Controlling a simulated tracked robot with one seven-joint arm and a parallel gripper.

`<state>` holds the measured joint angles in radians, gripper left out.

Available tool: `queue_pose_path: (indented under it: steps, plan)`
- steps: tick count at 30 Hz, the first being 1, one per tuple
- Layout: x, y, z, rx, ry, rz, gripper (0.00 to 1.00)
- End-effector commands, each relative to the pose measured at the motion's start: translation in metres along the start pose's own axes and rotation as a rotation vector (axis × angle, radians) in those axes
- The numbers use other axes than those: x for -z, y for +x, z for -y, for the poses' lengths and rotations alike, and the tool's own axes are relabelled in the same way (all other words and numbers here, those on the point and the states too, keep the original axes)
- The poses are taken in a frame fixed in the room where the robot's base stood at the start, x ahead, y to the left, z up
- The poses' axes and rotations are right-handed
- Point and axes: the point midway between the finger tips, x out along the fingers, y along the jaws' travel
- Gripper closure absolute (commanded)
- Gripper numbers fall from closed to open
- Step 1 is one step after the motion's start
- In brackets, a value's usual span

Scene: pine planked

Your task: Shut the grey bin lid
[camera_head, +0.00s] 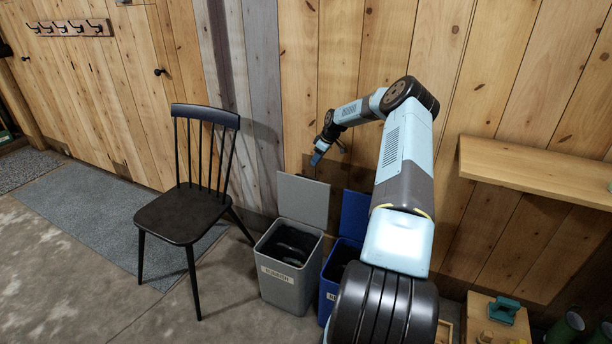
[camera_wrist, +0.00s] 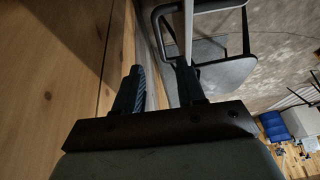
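The grey bin (camera_head: 284,285) stands on the floor in the head view, with a label on its front and dark contents inside. Its grey lid (camera_head: 303,200) is open and stands upright at the bin's back, near the plank wall. My gripper (camera_head: 317,158) is just above the lid's top edge, towards its right corner; I cannot tell whether it touches. In the wrist view my gripper (camera_wrist: 160,85) has its two fingers apart with nothing clearly held between them. A thin pale strip runs up from the right finger there; I cannot tell what it is.
A blue bin with its blue lid (camera_head: 354,214) raised stands right of the grey bin, partly hidden by my arm. A dark chair (camera_head: 182,213) stands to the left and shows in the wrist view (camera_wrist: 225,75). A wooden shelf (camera_head: 540,172) juts out at right.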

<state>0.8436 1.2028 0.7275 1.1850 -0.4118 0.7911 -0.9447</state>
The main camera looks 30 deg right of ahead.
Motion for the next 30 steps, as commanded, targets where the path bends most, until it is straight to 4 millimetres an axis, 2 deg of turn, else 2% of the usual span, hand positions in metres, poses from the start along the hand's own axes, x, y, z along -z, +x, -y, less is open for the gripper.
queue_pose_path:
  steps: [1, 9, 15, 21, 30]
  plan:
    - [0.001, 0.011, 0.001, 0.002, 0.0, -0.001, 0.61]
    - [0.001, 0.058, 0.001, 0.002, 0.0, -0.001, 0.61]
    - [0.001, 0.083, 0.0, 0.0, 0.001, -0.001, 0.61]
    - [0.001, 0.095, 0.0, 0.0, 0.0, -0.001, 0.61]
    - [0.001, 0.096, 0.0, -0.001, 0.0, -0.001, 0.61]
